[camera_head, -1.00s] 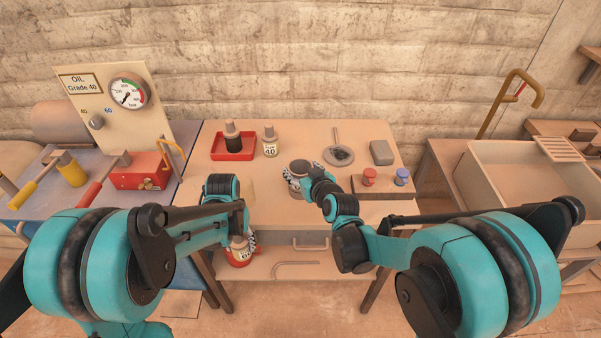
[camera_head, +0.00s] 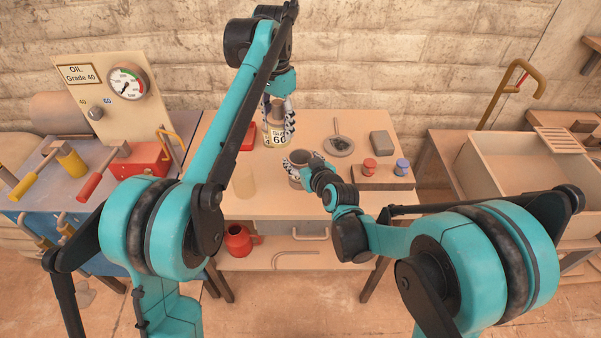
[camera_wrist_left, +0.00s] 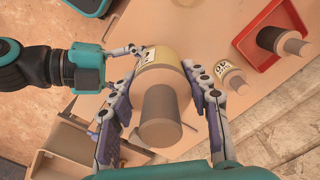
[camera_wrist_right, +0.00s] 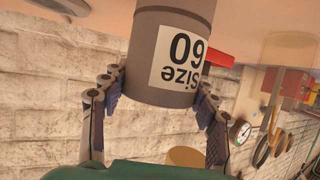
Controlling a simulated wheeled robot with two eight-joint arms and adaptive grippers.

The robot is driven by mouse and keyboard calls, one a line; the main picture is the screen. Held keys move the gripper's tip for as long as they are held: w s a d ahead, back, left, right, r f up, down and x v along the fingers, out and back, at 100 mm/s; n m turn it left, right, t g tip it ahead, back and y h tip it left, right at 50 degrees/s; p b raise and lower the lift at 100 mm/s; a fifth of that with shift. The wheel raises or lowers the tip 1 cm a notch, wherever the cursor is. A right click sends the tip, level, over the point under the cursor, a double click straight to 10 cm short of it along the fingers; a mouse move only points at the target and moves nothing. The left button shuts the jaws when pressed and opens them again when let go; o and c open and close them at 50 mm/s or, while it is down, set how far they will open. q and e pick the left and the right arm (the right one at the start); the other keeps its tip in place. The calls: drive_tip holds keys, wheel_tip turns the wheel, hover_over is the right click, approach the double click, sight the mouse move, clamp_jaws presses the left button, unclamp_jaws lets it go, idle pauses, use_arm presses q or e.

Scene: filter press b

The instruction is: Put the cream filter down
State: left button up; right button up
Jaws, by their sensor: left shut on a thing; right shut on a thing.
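The cream filter (camera_head: 278,138), with a white "Size 60" label and a grey stem, is upright in the head view, held up by my left gripper (camera_head: 279,116). In the left wrist view its cream body (camera_wrist_left: 170,62) and grey stem sit between the fingers of that gripper (camera_wrist_left: 165,105). My right gripper (camera_head: 311,166) is shut on a grey housing (camera_head: 297,176) at the middle of the table. The right wrist view shows the housing's "Size 60" label (camera_wrist_right: 180,55) upside down. My left gripper is behind and left of the housing. The housing's inside is unclear.
A pale see-through cylinder (camera_head: 244,180) stands left of the housing. A red tray (camera_wrist_left: 283,60) with a dark filter and a small "40" filter (camera_wrist_left: 233,80) are nearby. A dish (camera_head: 339,146) and block with red and blue knobs (camera_head: 385,183) are right. A red pot (camera_head: 238,241) is below.

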use_arm(q)
drive_tip(key=w+d+r+m, duration=0.1)
drive_tip(key=w+d+r, duration=0.1)
drive_tip(key=d, duration=0.3)
wheel_tip(320, 180, down, 10)
drive_tip(key=shift+s+d, duration=0.15)
drive_tip(key=shift+d, duration=0.05)
drive_tip(key=shift+f, duration=0.2)
drive_tip(key=shift+f, duration=0.4)
drive_tip(key=o, duration=1.2)
